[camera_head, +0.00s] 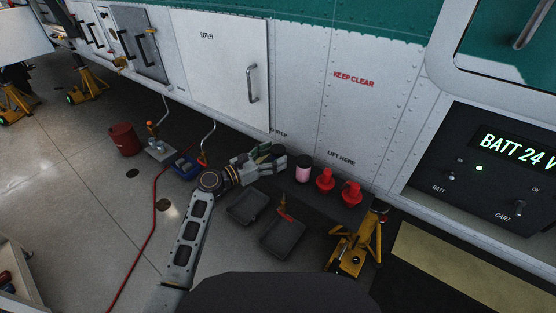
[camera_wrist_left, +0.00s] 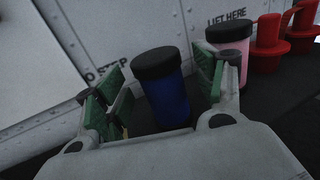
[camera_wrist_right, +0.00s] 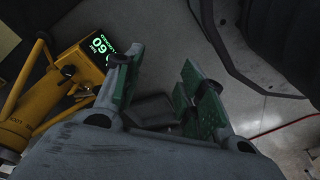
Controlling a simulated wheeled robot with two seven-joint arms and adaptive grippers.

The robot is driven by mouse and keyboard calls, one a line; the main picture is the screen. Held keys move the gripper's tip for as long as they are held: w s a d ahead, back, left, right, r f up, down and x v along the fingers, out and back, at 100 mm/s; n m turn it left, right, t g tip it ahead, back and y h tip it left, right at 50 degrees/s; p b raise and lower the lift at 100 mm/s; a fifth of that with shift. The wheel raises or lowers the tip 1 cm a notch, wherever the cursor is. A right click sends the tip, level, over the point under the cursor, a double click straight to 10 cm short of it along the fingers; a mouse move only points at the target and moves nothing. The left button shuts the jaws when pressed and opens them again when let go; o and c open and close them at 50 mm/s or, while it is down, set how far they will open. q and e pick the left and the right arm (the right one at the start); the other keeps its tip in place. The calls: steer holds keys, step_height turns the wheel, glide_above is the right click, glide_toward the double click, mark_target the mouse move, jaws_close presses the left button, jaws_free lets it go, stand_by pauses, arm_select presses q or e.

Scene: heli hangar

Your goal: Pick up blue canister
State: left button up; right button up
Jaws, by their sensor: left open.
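The blue canister (camera_wrist_left: 168,99), a dark blue cylinder with a black lid, stands upright between the open fingers of my left gripper (camera_wrist_left: 160,88) in the left wrist view. My right gripper (camera_wrist_right: 160,88) is open and empty in the right wrist view, and is not seen in the head view.
A pink canister (camera_head: 303,172) and two red plugs (camera_head: 325,180) stand right of the left gripper. Dark trays (camera_head: 284,240) lie in front. A yellow jack (camera_head: 352,250) stands at right, also near the right gripper (camera_wrist_right: 75,75). A red hose (camera_head: 150,230) crosses the floor.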

arm_select(q)
steer(key=shift+x, duration=1)
steer(key=c, duration=1.2)
steer(key=shift+o, duration=0.2)
arm_select(e)
steer(key=shift+w+a+r, duration=0.25)
steer(key=shift+w+r, duration=0.2)
steer(key=shift+r, duration=0.35)
arm_select(q)
steer(key=shift+r, duration=0.2)
arm_select(e)
steer(key=shift+s+f, duration=0.1)
steer(key=shift+s, duration=0.1)
arm_select(q)
steer(key=shift+r, duration=0.5)
step_height(320, 180, up, 6)
steer(key=shift+f+p, duration=0.1)
steer(key=shift+p, duration=1)
steer(key=shift+r+p, duration=0.4)
steer(key=shift+r, duration=1)
arm_select(e)
steer(key=s+d+f, duration=0.3)
steer(key=f, duration=0.5)
steer(key=shift+s+d+t, duration=0.25)
steer(key=shift+s+t, duration=0.05)
steer(key=shift+s, duration=0.1)
